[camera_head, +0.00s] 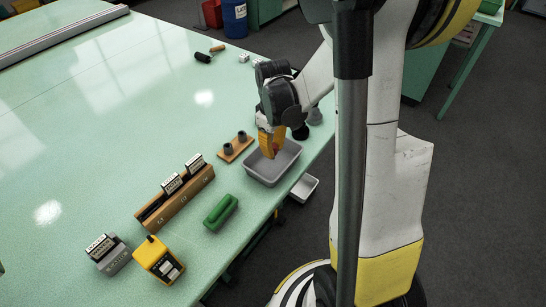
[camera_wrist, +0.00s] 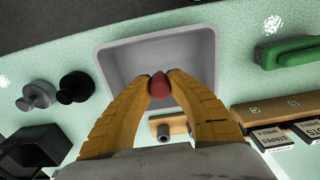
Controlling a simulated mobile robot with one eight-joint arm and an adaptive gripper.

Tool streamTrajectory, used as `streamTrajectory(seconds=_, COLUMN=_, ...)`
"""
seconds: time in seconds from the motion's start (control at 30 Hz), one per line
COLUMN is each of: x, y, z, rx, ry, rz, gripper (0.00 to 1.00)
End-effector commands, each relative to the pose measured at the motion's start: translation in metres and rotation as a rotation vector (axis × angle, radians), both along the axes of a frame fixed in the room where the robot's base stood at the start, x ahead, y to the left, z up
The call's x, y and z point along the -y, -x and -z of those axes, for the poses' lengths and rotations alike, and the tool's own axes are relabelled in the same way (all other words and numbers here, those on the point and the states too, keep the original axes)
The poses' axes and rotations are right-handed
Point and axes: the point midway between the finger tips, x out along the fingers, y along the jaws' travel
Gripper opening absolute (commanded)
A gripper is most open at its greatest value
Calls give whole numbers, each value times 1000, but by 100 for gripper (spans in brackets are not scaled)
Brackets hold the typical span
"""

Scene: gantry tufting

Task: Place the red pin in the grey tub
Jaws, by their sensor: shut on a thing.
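The red pin (camera_wrist: 158,87) is pinched between the yellow fingertips of my gripper (camera_wrist: 157,77) in the wrist view; only its rounded red end shows clearly. In the head view, my gripper (camera_head: 268,143) points down over the grey tub (camera_head: 262,177), with a bit of red at its fingers. The grey tub is an open rectangular tray near the table's right edge. In the wrist view its rim (camera_wrist: 105,62) surrounds the fingertips and pin. The visible tub floor looks empty. The exact height of the pin above it cannot be told.
A wooden block with two dark posts (camera_head: 227,154) stands just left of the tub. A green block (camera_head: 220,212), a card rack (camera_head: 175,200) and a yellow box (camera_head: 158,261) lie nearer.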

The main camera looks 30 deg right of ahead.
Motion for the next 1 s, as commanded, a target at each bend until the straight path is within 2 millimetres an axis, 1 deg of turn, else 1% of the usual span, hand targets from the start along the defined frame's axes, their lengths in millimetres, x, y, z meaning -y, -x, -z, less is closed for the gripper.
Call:
streamTrajectory(seconds=0.03, x=0, y=0, z=12, rx=0, ry=0, rz=0, gripper=0)
streamTrajectory(seconds=0.1, x=0, y=0, z=24, rx=0, ry=0, rz=0, gripper=0)
streamTrajectory(seconds=0.17, x=0, y=0, z=31, rx=0, ry=0, rz=0, gripper=0)
streamTrajectory(seconds=0.4, x=0, y=0, z=30, rx=0, ry=0, rz=0, gripper=0)
streamTrajectory(seconds=0.53, x=0, y=0, z=34, rx=0, ry=0, rz=0, gripper=0)
streamTrajectory(seconds=0.57, x=0, y=0, z=33, rx=0, ry=0, rz=0, gripper=28)
streamTrajectory(seconds=0.6, x=0, y=0, z=32, rx=0, ry=0, rz=0, gripper=40)
streamTrajectory(seconds=0.9, x=0, y=0, z=31, rx=0, ry=0, rz=0, gripper=40)
streamTrajectory(seconds=1.0, x=0, y=1, z=25, rx=0, ry=0, rz=0, gripper=40)
